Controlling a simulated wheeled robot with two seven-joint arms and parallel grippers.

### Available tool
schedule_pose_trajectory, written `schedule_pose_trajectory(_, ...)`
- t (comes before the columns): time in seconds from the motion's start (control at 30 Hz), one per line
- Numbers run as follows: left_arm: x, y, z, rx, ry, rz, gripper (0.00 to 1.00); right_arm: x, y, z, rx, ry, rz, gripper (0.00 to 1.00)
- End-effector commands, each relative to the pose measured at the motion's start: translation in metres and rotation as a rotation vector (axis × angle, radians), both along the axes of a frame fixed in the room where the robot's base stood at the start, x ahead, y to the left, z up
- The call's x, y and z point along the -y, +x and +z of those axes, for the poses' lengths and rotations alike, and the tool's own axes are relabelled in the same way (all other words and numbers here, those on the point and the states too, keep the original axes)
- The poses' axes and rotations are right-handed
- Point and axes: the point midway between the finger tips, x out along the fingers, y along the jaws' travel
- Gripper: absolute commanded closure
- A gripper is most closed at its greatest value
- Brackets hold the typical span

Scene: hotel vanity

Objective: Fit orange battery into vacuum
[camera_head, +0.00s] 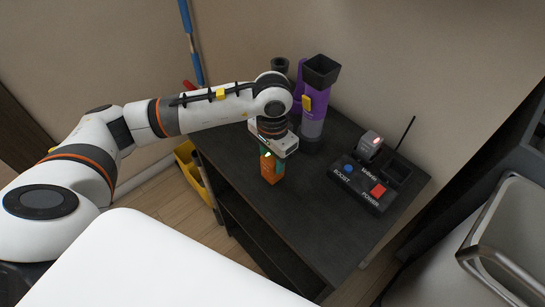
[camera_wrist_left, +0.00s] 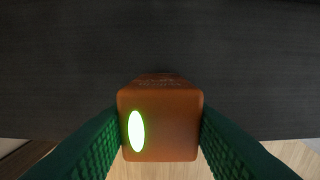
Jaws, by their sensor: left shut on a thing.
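The orange battery (camera_head: 269,172) is upright at the front left part of the dark table (camera_head: 300,215). My left gripper (camera_head: 268,158) is shut on it from above. In the left wrist view the battery (camera_wrist_left: 160,115) sits between the two green finger pads, with a lit green oval on its top. I cannot tell whether the battery's base touches the table. The purple vacuum (camera_head: 315,105) stands upright behind my gripper at the back of the table, with a black top and a yellow part. My right gripper is not in view.
A black charger dock (camera_head: 362,185) with a blue BOOST button, a red POWER button and a grey block (camera_head: 370,143) with a red light stands on the right of the table. A yellow bucket (camera_head: 188,165) is on the floor at left. The table's front middle is clear.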

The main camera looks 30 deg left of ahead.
Motion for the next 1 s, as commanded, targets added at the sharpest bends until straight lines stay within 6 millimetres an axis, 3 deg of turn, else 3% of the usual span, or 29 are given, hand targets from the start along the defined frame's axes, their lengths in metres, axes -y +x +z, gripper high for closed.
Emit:
schedule_pose_trajectory(0.1, 0.0, -0.0001, -0.0089, 0.001, 0.0, 0.0, 0.9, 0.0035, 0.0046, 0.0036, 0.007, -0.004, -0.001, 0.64)
schedule_pose_trajectory(0.47, 0.0001, 0.0003, -0.0134, 0.003, 0.0, 0.0, 0.9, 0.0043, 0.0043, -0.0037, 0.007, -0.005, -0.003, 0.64)
schedule_pose_trajectory(0.5, 0.0, 0.0, -0.0119, 0.001, 0.001, 0.0, 0.54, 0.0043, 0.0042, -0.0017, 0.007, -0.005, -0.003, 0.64)
schedule_pose_trajectory(0.6, 0.0001, -0.0001, -0.0118, 0.001, 0.0, 0.0, 0.38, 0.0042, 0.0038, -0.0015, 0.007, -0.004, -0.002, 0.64)
schedule_pose_trajectory(1.0, 0.0002, 0.0005, -0.0054, 0.003, -0.001, 0.0, 0.38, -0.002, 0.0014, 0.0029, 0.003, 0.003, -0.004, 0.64)
